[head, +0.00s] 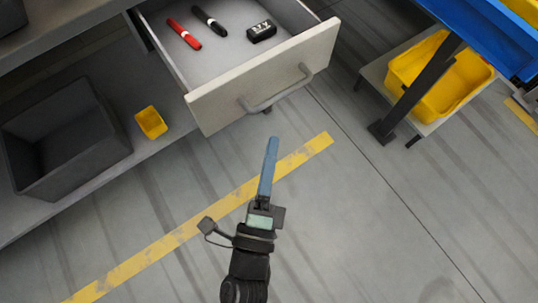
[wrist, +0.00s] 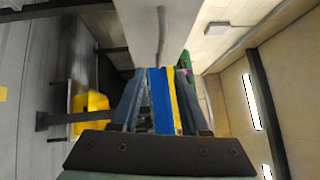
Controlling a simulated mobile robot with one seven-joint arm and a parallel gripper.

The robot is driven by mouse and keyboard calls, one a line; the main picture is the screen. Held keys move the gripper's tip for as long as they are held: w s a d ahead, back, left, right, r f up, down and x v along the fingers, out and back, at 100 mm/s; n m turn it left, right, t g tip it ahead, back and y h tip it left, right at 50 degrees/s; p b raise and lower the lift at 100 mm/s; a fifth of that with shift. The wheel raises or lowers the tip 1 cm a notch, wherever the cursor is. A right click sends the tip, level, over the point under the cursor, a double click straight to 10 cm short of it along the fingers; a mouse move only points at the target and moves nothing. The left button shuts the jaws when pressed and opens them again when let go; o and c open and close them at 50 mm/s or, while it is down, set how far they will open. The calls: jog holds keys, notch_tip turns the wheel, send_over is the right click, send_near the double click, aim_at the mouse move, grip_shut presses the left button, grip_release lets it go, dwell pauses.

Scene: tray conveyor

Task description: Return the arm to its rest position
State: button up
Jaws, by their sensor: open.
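My arm reaches up from the bottom of the head view. My gripper (head: 272,143) has blue-grey fingers that appear edge-on there, over the grey floor and the yellow floor line, just short of the open drawer's front. In the wrist view my gripper (wrist: 160,76) shows its two fingers spread apart. Blue and yellow shapes show between the fingers; they look like background, and I see nothing clearly held.
The open drawer (head: 203,108) holds a red marker (head: 184,34), a black marker (head: 209,21) and a black block (head: 262,31). A yellow bin (head: 440,80) stands right.

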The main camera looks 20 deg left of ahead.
jog(key=shift+s, duration=0.5)
jog(key=w+a+r+n+t+y, duration=0.15)
jog(key=w+r+n, duration=0.25)
jog(key=r, duration=0.6)
jog(key=w+a+r+n+t+y, duration=0.15)
jog(key=w+r+n, duration=0.3)
jog(key=r, duration=0.55)
jog(key=w+r+n+t+y, duration=0.15)
jog(key=w+r+n, duration=0.25)
jog(key=r, duration=0.7)
jog(key=s+d+r+n+t+h+p, duration=0.1)
jog(key=s+d+r+n+h, duration=0.15)
jog(key=r, duration=0.55)
jog(key=s+d+r+n+t+h, duration=0.15)
jog(key=d+r, duration=0.25)
jog(key=r, duration=0.4)
jog(key=s+d+r+n+t+h+p, duration=0.1)
jog(key=s+d+r+n+h, duration=0.15)
jog(key=r, duration=0.55)
notch_tip(320, 180, up, 28)
jog(key=w+p, duration=0.1)
jog(key=p, duration=2.7)
jog(key=shift+m+p, duration=0.3)
jog(key=shift+m, duration=0.1)
